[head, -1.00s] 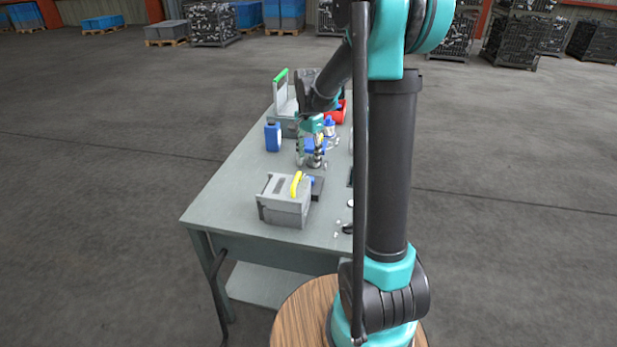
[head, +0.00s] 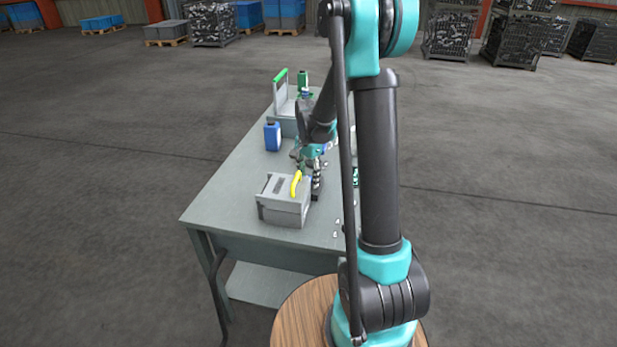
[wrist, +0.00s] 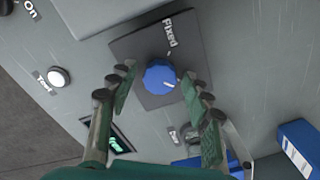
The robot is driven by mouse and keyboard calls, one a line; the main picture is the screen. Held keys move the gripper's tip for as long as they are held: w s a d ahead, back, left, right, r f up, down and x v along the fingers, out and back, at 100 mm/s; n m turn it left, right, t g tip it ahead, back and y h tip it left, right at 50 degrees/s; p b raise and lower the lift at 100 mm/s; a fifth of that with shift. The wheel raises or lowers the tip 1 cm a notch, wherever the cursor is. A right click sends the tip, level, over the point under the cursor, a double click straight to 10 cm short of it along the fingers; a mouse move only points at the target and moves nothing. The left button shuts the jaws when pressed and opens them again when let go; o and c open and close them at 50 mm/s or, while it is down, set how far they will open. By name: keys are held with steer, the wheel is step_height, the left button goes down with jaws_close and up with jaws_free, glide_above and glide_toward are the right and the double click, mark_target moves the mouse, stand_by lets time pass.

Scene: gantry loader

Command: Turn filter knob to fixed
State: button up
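The filter knob (wrist: 160,77) is a round blue knob on a square dark plate (wrist: 128,48). The word Fixed and a small white tick are printed on the plate beyond the knob. A short white mark shows on the knob's lower right side, turned away from the tick. My gripper (wrist: 160,82) is open, with one finger on each side of the knob and gaps visible. In the head view my gripper (head: 314,172) is low over the bench beside the grey box, and the knob is hidden behind it.
A grey box (head: 283,207) with a yellow handle (head: 296,184) stands left of my gripper. A blue bottle (head: 272,137) and a green-handled frame (head: 281,92) are farther back on the bench (head: 225,190). A white button (wrist: 58,77) is left of the plate.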

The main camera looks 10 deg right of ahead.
steer(key=c, duration=0.9)
steer(key=shift+n, duration=0.3)
steer(key=n, duration=0.3)
steer(key=shift+n, duration=0.3)
steer(key=n, duration=0.4)
steer(key=shift+n, duration=0.3)
steer(key=n, duration=0.4)
steer(key=shift+n, duration=2.5)
